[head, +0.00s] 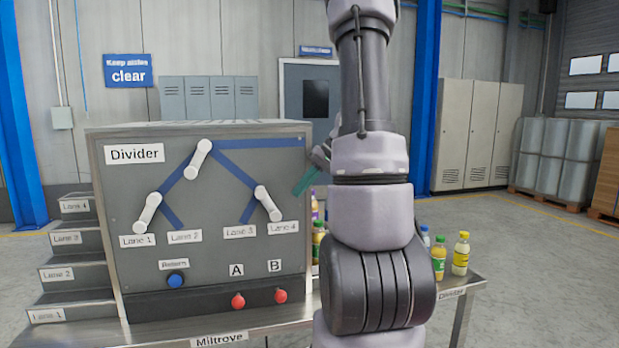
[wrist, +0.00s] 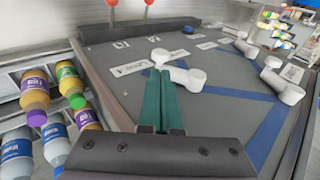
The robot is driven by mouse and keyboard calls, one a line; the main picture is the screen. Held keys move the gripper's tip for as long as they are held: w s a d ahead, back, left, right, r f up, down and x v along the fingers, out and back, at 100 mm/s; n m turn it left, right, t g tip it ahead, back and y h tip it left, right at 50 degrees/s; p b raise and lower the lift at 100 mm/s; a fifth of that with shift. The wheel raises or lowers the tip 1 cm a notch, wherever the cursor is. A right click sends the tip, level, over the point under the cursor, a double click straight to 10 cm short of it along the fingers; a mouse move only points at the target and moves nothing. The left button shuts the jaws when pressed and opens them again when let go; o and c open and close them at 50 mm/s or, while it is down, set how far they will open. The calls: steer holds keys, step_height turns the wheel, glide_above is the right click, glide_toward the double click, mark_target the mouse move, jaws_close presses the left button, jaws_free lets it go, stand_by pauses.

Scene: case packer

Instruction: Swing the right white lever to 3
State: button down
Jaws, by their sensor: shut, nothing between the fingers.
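The right white lever (head: 268,204) is on the grey Divider panel (head: 219,223), its lower end pointing down-right toward the Lane 4 label (head: 284,227). The Lane 3 label (head: 240,231) is to its left. In the wrist view the lever (wrist: 178,71) lies just beyond my green fingertips, its free end near the Lane 4 label (wrist: 130,68). My gripper (wrist: 160,74) is shut and empty, close beside that lever; I cannot tell whether it touches. In the head view a green finger (head: 305,181) shows right of the panel, with the rest mostly hidden by my arm.
The top white lever (head: 197,160) and left white lever (head: 147,213) are on the same panel. A blue Return button (head: 176,280) and red knobs A (head: 238,300) and B (head: 281,295) are below. Bottles (wrist: 57,100) stand beside the panel, near my gripper.

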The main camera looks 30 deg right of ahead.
mark_target(275, 218)
steer(key=x, duration=0.6)
steer(key=shift+a+f, duration=0.1)
steer(key=shift+f, duration=0.1)
steer(key=shift+f, duration=0.2)
steer(key=y, duration=0.1)
steer(key=f+t+y, duration=0.1)
steer(key=shift+w+a+f+y, duration=0.15)
steer(key=shift+a+f+y, duration=0.15)
steer(key=shift+a, duration=0.1)
steer(key=a+y, duration=0.1)
steer(key=f+t+y, duration=0.1)
steer(key=y, duration=0.1)
steer(key=shift+w+a+f+m+y, duration=0.2)
steer(key=shift+w+a+m+y, duration=0.1)
steer(key=shift+a+m, duration=0.1)
steer(key=shift+w+a+f+m+t+y, duration=0.15)
steer(key=shift+a+t+y, duration=0.35)
steer(key=shift+y, duration=0.35)
steer(key=shift+w+a+f+m+t+y, duration=0.1)
steer(key=shift+w+a+f+t+y, duration=0.15)
steer(key=shift+a+y, duration=0.45)
steer(key=shift+w+a+f+m+t+y, duration=0.1)
steer(key=shift+a+t+y, duration=0.35)
steer(key=shift+y, duration=0.5)
